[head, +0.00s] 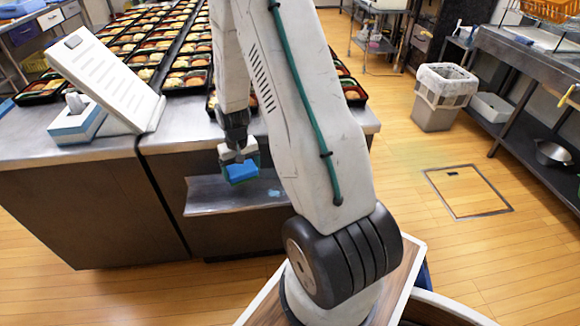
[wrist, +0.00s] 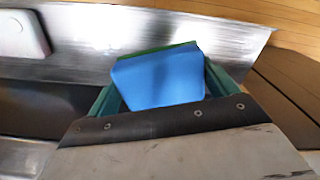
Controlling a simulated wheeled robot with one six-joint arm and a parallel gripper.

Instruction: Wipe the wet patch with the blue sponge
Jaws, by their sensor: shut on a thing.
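My gripper (head: 239,160) is shut on the blue sponge (head: 242,173), in front of the counter and above a low metal shelf (head: 215,198). In the wrist view, the sponge (wrist: 158,78) sits between the green fingers, with a green strip along its far edge. A small pale blue spot (head: 274,192) shows on the shelf, right of the sponge; I cannot tell if it is the wet patch. Whether the sponge touches the shelf is unclear, and part of the shelf is hidden by my arm.
The counter (head: 110,158) carries many filled bento trays (head: 185,82) and a tilted white panel device (head: 105,80) at the left. A grey bin (head: 440,98) stands on the floor at the right, near a steel worktable. Wooden floor between them is clear.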

